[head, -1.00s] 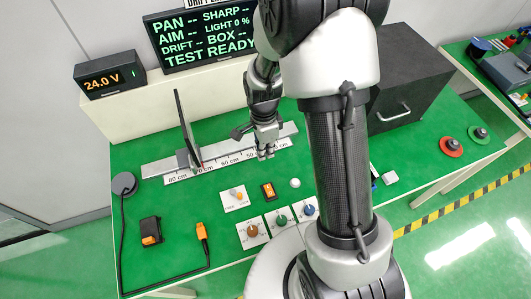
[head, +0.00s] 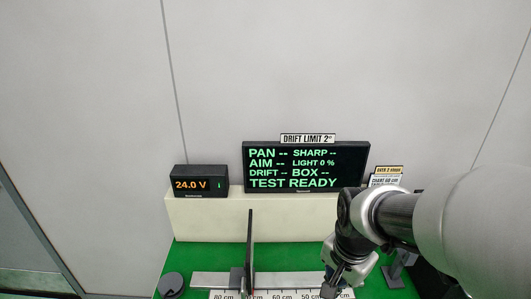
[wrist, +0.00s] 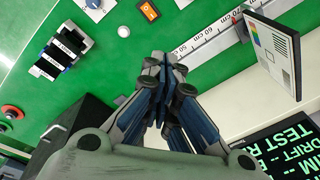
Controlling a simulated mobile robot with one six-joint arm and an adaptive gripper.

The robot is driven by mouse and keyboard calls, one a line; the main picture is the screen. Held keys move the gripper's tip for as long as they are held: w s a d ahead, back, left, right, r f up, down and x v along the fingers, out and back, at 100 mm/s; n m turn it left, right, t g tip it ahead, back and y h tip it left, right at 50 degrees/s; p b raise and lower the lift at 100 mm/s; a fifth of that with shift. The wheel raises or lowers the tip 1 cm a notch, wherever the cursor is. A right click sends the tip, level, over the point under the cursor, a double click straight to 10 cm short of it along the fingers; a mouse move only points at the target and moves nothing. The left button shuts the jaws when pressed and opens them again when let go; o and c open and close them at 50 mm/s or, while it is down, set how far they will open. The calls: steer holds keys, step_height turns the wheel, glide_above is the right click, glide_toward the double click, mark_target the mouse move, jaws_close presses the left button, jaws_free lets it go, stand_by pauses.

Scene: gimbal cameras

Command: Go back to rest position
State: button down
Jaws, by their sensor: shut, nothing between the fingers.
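My gripper (head: 338,284) shows at the lower right of centre in the head view, at the end of my arm, above the green bench. Its fingertips are near the bottom edge there, close to the ruler. In the wrist view my gripper (wrist: 163,68) points over the green bench with its fingers together. Nothing shows between them. The gripper looks clear of the bench items, though its exact height is hard to tell.
A dark upright panel (head: 250,240) stands on the ruler rail (head: 211,280); its chart face (wrist: 272,55) shows in the wrist view. The monitor (head: 306,166) reads TEST READY. A 24.0 V display (head: 199,181) is left of it. A black-and-white device (wrist: 62,52) lies on the bench.

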steer(key=s+r+n+t, duration=0.3)
steer(key=s+r+n, duration=0.5)
steer(key=s+n, duration=0.2)
steer(key=s+b, duration=0.1)
steer(key=s, duration=0.1)
steer(key=shift+s+a+r, duration=0.3)
steer(key=shift+s+a, duration=0.1)
steer(key=shift+w, duration=0.15)
